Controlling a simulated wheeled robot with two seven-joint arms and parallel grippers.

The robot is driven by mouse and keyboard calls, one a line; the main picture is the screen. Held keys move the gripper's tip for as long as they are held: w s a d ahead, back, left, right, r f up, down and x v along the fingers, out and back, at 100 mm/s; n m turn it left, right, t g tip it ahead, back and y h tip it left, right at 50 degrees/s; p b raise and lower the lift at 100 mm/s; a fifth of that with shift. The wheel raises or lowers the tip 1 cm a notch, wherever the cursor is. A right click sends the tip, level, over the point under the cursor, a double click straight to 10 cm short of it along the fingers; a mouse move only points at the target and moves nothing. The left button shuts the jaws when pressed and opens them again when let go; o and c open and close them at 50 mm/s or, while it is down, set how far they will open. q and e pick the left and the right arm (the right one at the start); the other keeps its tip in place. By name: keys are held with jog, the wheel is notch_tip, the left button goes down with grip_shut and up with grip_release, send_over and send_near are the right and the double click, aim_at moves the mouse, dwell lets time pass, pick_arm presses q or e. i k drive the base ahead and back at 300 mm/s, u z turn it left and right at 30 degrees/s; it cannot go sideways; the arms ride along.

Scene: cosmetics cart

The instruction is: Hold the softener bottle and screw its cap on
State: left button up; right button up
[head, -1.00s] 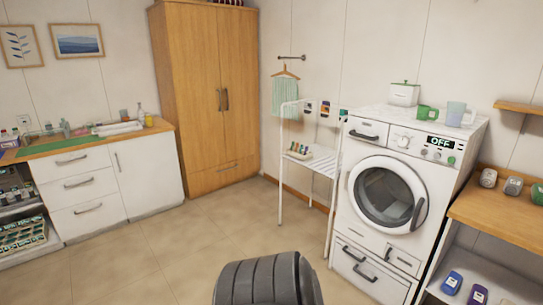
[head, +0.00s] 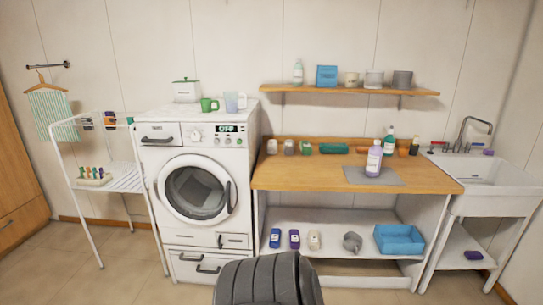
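A pale lavender bottle (head: 374,160), which looks like the softener bottle, stands upright on a grey mat (head: 398,178) on the wooden counter. Its top is whitish; I cannot tell at this size whether that is a cap or a bare neck. I cannot make out a separate cap for certain; a small orange-brown item stands just right of the bottle. Neither of my grippers is in view.
The wooden counter (head: 300,178) has clear room at its front left. A green bottle (head: 389,141) and several small items stand along its back. The washing machine (head: 157,158) is left, the sink (head: 480,168) right. A blue bin (head: 399,240) sits on the lower shelf.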

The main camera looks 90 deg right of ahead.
aim_at(375, 154)
jog(key=z, duration=3.6)
jog(key=i, duration=1.2)
